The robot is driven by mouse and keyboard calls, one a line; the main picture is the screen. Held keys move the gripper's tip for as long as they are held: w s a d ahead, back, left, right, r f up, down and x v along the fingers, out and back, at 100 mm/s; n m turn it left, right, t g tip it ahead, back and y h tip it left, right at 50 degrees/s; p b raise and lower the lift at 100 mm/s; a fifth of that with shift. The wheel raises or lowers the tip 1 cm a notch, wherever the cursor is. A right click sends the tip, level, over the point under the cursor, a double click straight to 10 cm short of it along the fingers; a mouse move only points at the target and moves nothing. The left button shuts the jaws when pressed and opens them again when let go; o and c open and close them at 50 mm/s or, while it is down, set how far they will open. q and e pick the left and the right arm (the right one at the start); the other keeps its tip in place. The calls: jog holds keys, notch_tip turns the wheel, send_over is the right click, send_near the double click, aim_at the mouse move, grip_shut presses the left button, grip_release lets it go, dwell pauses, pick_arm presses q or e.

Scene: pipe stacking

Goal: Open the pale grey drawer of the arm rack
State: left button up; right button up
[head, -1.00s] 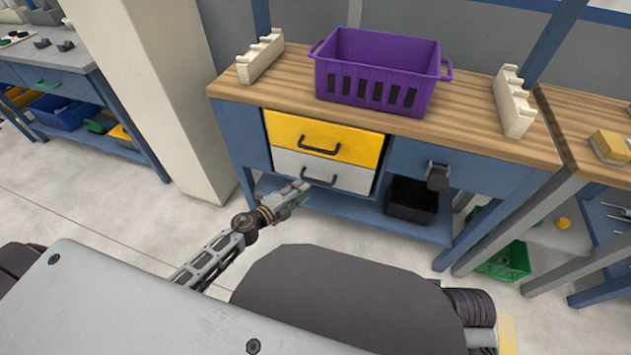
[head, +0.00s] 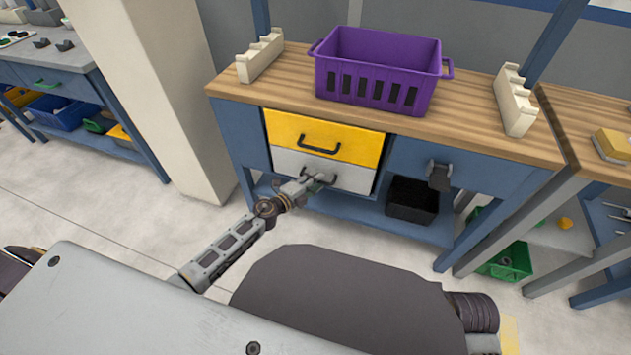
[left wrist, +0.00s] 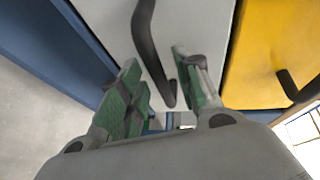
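The pale grey drawer (head: 354,178) is shut, below the yellow drawer (head: 345,142) in the blue workbench. Its dark bar handle (left wrist: 147,45) runs down the middle of the left wrist view, in front of the grey drawer front (left wrist: 203,25). My left gripper (head: 320,180) is at the handle in the head view. In the left wrist view my left gripper (left wrist: 157,80) is open, with one green-padded finger on each side of the handle's lower end. I cannot tell whether either finger touches it. My right gripper is not in view.
A purple crate (head: 375,75) stands on the wooden bench top between two white notched racks (head: 260,57). A black bin (head: 411,200) sits on the lower shelf, right of the drawers. The floor (head: 110,200) left of the bench is clear.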

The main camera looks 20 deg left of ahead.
pick_arm(q)
jog(key=shift+w+d, duration=0.15)
jog(key=shift+w, duration=0.2)
grip_shut()
dwell(0.3)
